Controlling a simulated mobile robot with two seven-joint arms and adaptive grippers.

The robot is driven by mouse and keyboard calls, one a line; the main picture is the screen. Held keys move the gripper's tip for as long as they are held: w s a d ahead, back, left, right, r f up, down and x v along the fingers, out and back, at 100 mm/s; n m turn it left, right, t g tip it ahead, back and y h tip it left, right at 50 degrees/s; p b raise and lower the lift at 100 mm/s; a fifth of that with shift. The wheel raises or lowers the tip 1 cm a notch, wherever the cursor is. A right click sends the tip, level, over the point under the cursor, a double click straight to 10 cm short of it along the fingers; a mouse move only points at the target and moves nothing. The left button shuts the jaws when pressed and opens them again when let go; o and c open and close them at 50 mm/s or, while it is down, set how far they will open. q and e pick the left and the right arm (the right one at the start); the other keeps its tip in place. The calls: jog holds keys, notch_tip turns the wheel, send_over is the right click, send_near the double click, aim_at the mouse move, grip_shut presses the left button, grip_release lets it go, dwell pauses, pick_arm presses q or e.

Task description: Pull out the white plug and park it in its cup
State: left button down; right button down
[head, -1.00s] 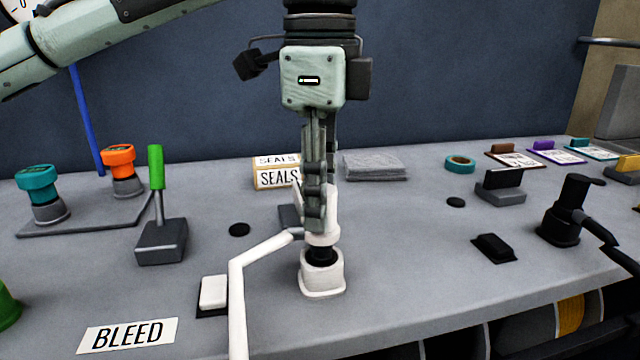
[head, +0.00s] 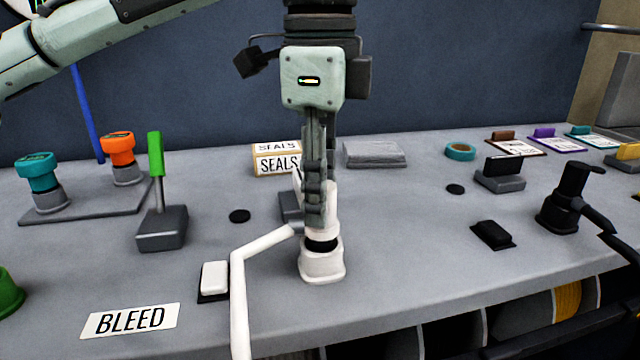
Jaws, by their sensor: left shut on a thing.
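My left gripper (head: 318,205) points straight down and is shut on the white plug (head: 321,231). A white hose (head: 262,243) runs from beside the plug to the left, then down out of the picture. The plug is upright, directly above a white cup-shaped holder (head: 322,264) on the bench. A black band (head: 321,245) shows between plug and holder. I cannot tell how deep the plug sits, or whether this holder is the socket or the parking cup. My right gripper is not in view.
A white tile (head: 215,278) and the BLEED label (head: 130,320) lie left on the bench (head: 400,240). A green-handled lever (head: 156,165) stands behind them. A SEALS box (head: 277,163) is at the back. A black plug-like fitting (head: 573,195) stands right.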

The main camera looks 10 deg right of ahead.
pick_arm(q)
jog(key=shift+f, duration=0.6)
jog(key=c, duration=1.1)
grip_release()
jog(key=shift+r, duration=0.1)
notch_tip(320, 180, up, 12)
jog(key=shift+f, duration=0.1)
